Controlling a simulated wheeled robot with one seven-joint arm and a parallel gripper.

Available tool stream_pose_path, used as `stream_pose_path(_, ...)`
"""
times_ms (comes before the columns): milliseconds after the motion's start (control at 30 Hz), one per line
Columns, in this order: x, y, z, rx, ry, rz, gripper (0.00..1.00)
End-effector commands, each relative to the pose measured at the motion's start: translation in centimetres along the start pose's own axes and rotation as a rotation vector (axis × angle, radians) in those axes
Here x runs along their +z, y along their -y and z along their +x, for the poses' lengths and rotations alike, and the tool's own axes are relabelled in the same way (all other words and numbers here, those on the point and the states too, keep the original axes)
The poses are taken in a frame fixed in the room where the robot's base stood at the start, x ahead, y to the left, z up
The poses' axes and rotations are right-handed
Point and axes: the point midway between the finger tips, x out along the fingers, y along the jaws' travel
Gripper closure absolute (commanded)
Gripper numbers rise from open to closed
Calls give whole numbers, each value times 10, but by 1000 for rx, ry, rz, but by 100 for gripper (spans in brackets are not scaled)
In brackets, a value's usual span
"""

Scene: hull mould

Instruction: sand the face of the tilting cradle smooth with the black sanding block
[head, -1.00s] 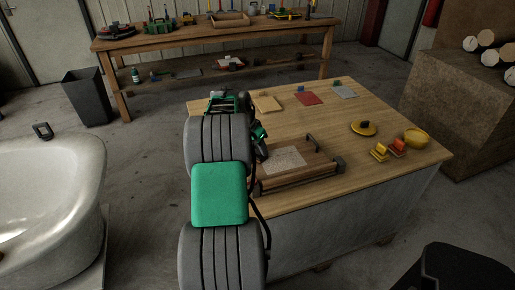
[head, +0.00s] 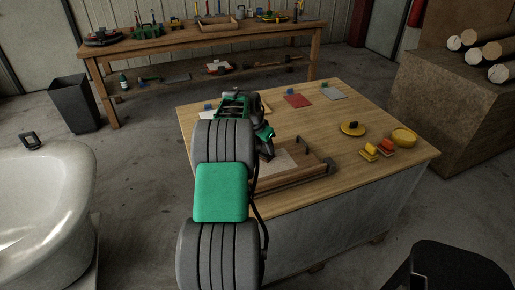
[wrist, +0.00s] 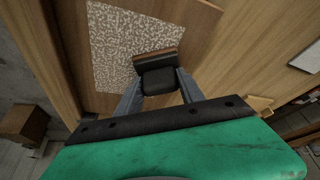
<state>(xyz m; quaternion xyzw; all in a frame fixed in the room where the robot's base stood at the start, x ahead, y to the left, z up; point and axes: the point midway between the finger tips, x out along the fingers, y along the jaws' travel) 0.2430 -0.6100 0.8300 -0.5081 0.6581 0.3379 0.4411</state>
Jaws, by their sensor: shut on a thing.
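The tilting cradle (head: 312,177) is a wooden board in a frame on the workbench, with a pale speckled rough patch (head: 286,158) on its face. The patch (wrist: 122,42) fills the upper left of the wrist view's board. My gripper (head: 268,152) is over the patch's left part in the head view. Its two fingers (wrist: 158,88) are shut on the black sanding block (wrist: 159,82), which has a brown strip along its far edge. The block lies over the patch's lower right edge in the wrist view. I cannot tell whether it touches the face.
The bench (head: 368,120) also holds a red sheet (head: 297,100), a grey sheet (head: 333,93), a yellow disc (head: 352,129), a yellow bowl (head: 404,137) and small yellow and red blocks (head: 378,148). A white tub (head: 45,190) stands at left. Stacked logs (head: 490,53) lie at right.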

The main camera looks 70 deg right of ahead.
Motion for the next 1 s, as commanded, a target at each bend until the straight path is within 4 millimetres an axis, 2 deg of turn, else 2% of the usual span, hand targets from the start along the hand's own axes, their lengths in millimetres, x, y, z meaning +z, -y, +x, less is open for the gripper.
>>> stream_pose_path(100,-10,-8,5,2,2,2,87)
stream_pose_path(333,-19,-13,9,2,2,1,87)
stream_pose_path(600,-43,-28,19,2,2,1,87)
stream_pose_path(767,-48,-32,22,2,3,1,87)
stream_pose_path(1000,-70,-46,30,3,3,2,87)
